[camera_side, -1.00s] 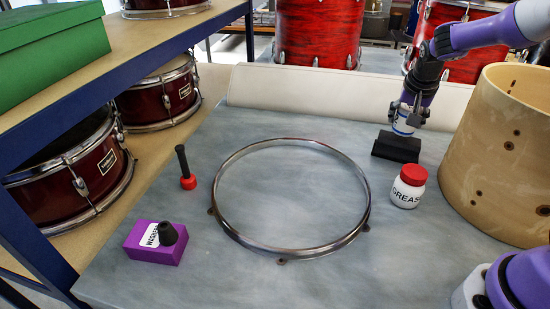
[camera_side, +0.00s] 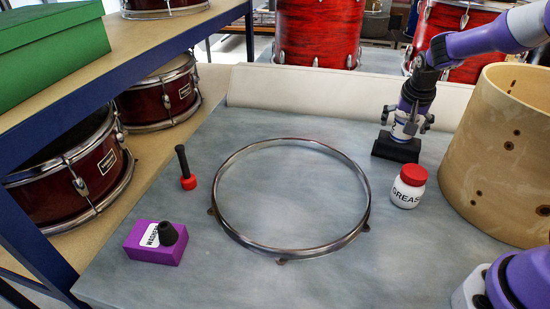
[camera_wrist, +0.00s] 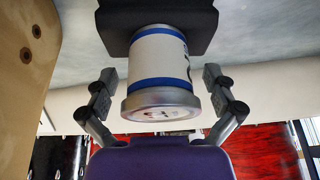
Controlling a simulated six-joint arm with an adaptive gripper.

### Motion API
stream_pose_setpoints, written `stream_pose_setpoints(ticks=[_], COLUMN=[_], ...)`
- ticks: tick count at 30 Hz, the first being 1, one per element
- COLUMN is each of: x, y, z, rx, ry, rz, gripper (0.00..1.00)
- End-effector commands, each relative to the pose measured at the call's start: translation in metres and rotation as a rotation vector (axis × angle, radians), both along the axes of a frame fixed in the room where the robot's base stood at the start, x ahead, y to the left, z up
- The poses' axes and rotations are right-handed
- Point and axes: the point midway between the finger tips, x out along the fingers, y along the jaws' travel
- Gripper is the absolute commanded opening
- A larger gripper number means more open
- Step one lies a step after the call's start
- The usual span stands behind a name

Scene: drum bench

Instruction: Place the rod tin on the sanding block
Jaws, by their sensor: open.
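The rod tin (camera_side: 403,128) is a white can with blue bands and a silver lid. It stands upright on the black sanding block (camera_side: 396,151) at the back right of the bench. In the wrist view the tin (camera_wrist: 163,62) has its base against the block (camera_wrist: 158,22), with no gap showing. My gripper (camera_side: 405,119) is open around the tin. In the wrist view its fingers (camera_wrist: 160,84) stand on either side of the tin, with a gap at each side. Part of the tin's upper end is hidden by my gripper in the side view.
A grease jar (camera_side: 408,187) with a red lid and a wooden drum shell (camera_side: 498,165) stand close to the right. A metal hoop (camera_side: 226,227) lies mid-bench. A purple box (camera_side: 143,250), a black cone (camera_side: 168,234) and a red-based post (camera_side: 189,182) are at left.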

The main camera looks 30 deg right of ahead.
Motion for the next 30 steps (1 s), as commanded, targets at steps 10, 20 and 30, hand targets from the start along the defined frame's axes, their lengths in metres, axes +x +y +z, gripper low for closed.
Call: stream_pose_setpoints(ticks=[10,20,30], x=[-0.012,-0.027,-0.083], y=[0.017,0.034,0.119], z=[0.055,0.107,0.138], rx=[-0.003,-0.003,-0.017], ry=[-0.007,-0.003,-0.035], rz=[0.001,0.003,0.415], gripper=[0.99,0.99,0.99])
